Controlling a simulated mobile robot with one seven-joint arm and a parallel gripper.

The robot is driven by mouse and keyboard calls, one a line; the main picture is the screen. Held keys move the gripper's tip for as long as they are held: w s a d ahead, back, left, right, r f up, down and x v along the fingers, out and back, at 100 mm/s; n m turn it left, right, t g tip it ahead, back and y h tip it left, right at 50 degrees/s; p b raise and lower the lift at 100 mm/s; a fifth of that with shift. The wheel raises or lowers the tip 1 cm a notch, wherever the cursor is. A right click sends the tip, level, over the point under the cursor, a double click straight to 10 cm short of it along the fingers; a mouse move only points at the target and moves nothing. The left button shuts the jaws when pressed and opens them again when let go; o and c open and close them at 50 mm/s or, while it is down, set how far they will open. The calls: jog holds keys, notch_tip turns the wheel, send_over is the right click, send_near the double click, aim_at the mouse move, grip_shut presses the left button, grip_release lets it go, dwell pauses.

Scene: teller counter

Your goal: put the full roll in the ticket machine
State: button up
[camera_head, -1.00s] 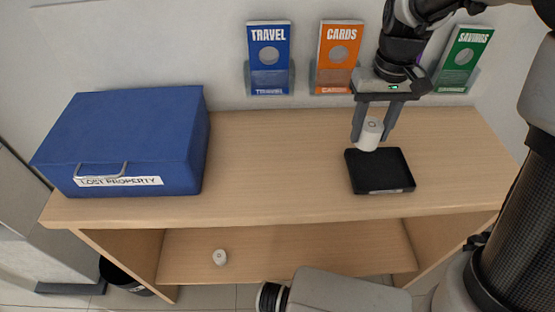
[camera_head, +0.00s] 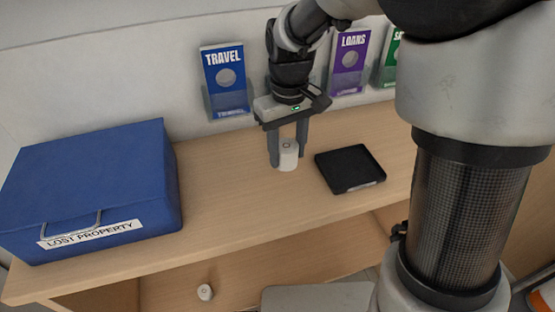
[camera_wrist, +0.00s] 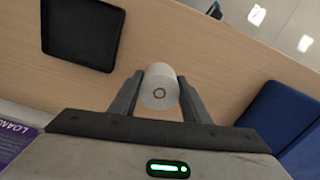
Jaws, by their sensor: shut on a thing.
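My gripper (camera_head: 288,164) is shut on a white paper roll (camera_head: 288,157), which stands upright between the fingers over the counter, left of the black tray. In the wrist view the roll (camera_wrist: 160,86) shows a small ring-shaped core on its end. A second white roll (camera_head: 205,292) rests on the lower shelf and looks small. I see no ticket machine in these views.
The black tray (camera_head: 350,168) lies empty on the wooden counter (camera_head: 235,195). A blue lost property box (camera_head: 90,185) fills the left end. Leaflet holders marked travel (camera_head: 225,85) and loans (camera_head: 348,62) are on the back wall. The counter between box and tray is otherwise clear.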

aim_at(286, 182)
jog(key=shift+f, duration=3.1)
jog(key=shift+f, duration=0.15)
jog(key=o, duration=1.1)
